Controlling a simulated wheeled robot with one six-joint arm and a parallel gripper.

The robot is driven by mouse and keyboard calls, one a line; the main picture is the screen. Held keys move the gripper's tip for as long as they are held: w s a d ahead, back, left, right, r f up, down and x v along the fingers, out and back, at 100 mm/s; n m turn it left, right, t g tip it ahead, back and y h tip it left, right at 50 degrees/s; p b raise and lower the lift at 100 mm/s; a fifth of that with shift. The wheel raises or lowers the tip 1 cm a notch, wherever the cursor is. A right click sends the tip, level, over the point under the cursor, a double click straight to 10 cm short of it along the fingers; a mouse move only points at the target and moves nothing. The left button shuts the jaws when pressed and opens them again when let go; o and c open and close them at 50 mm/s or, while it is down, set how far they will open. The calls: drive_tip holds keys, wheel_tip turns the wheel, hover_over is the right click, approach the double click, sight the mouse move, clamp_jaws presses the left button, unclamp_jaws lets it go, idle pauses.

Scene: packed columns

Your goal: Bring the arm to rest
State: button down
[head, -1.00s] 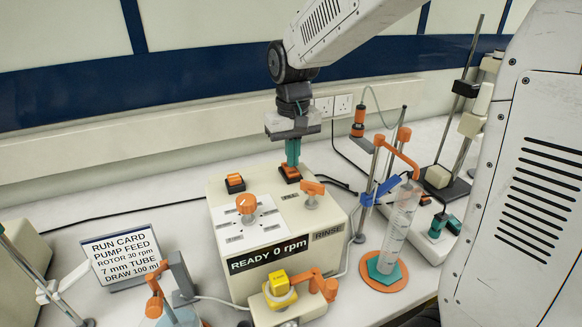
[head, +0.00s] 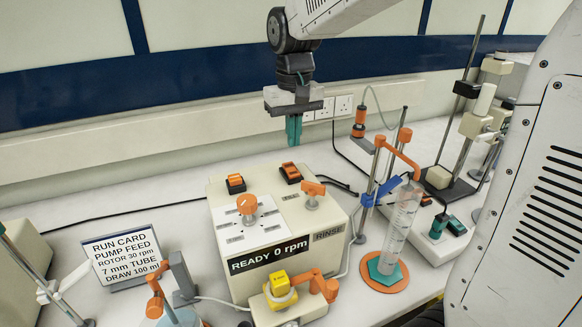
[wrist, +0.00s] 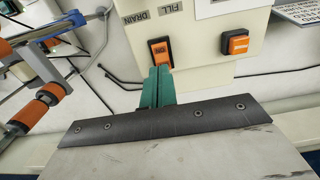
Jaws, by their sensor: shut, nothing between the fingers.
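My gripper (head: 293,130) has green fingers that are shut with nothing between them. In the head view it hangs pointing down above the back of the cream pump box (head: 225,202), apart from it. Below its fingertips is an orange rocker switch (head: 290,173) in a black frame on the box top. In the wrist view the green fingers (wrist: 158,88) lie just below that orange switch (wrist: 160,52) in the picture. The box's display reads READY 0 rpm.
A second orange switch (head: 235,183), an orange knob (head: 247,204) and an orange lever (head: 313,190) stand on the box. A measuring cylinder (head: 398,225) and clamp stands are to the right. A run card (head: 122,259) is at left. The space above the box is free.

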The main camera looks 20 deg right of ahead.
drive_tip(key=shift+s+f, duration=0.2)
drive_tip(key=s+d+t, duration=0.1)
drive_tip(key=s+d, duration=0.2)
drive_tip(key=s, duration=2.2)
drive_tip(key=shift+s+f, duration=0.25)
drive_tip(key=shift+s, duration=0.05)
